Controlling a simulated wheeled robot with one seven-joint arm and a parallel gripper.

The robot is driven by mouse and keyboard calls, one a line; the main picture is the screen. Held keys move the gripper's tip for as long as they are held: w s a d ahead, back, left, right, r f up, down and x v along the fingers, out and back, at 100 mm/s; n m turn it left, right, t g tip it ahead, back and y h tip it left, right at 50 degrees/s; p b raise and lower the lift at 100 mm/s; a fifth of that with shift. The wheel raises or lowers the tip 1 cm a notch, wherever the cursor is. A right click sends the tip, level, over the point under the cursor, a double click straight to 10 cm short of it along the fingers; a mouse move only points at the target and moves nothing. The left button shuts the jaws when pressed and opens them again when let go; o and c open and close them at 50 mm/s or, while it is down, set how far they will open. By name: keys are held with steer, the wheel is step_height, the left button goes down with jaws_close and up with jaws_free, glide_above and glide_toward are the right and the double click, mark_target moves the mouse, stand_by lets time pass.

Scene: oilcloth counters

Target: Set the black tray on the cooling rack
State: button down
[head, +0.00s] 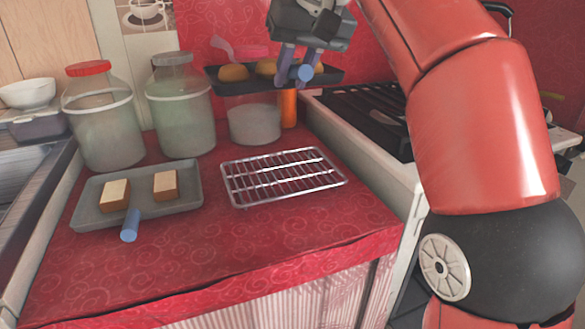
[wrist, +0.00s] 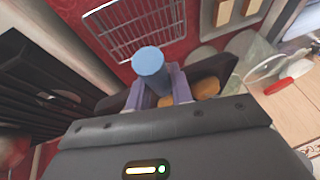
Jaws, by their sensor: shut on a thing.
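The black tray (head: 333,76) is in the air above the back of the counter, with several golden-brown buns (head: 234,72) on it. My gripper (head: 296,72) is shut on the tray's blue handle (head: 305,72). In the wrist view the handle (wrist: 151,65) is between my fingers, and part of the tray (wrist: 222,70) and its buns (wrist: 206,87) shows behind them. The cooling rack (head: 282,177) lies empty on the red counter, in front of and below the held tray. The rack also shows at the top of the wrist view (wrist: 135,25).
A grey tray (head: 85,214) with two bread pieces and a blue handle lies left of the rack. Two large jars (head: 180,110) stand behind it. A clear container (head: 254,122) and an orange item (head: 288,107) stand under the held tray. A stove (head: 365,115) is at right.

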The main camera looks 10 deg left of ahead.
step_height(320, 180, down, 18)
steer(key=b, duration=0.3)
steer(key=shift+b, duration=0.4)
steer(key=c, duration=1.2)
jaws_free()
steer(key=shift+c, duration=0.2)
steer(key=p+v, duration=0.2)
steer(key=v, duration=1)
steer(key=s+d+f+m+t+h, duration=0.1)
steer(key=s+d+f+m+h, duration=0.1)
steer(key=s+d+f, duration=0.6)
steer(key=s+d+f+m+t+h, duration=0.1)
steer(key=s+d+f+m+h, duration=0.1)
steer(key=s+d+f, duration=0.6)
steer(key=d+f+m, duration=0.1)
steer(key=d+f, duration=0.4)
steer(key=f, duration=0.3)
steer(key=shift+t, duration=0.3)
